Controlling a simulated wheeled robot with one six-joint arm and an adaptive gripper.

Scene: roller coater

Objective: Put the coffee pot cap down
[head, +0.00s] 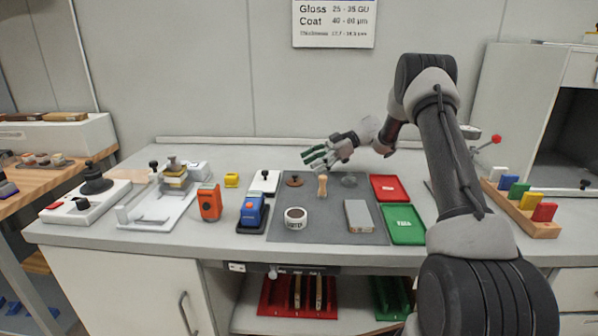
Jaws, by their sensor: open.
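A small brown round piece with a knob on top (294,181), which looks like the coffee pot cap, lies near the back left edge of the grey mat (335,226). My gripper (308,159) is open and empty, reaching in from the right. In the picture its fingertips are just above and a little right of the cap, apart from it. The exact height of the gap cannot be told from this one view.
On the mat are a wooden peg (323,186), a clear glass piece (349,180), a white tape-like ring (296,218) and a grey block (359,216). Red (390,188) and green (404,224) trays lie right. A white plate with black knob (265,182) stands left.

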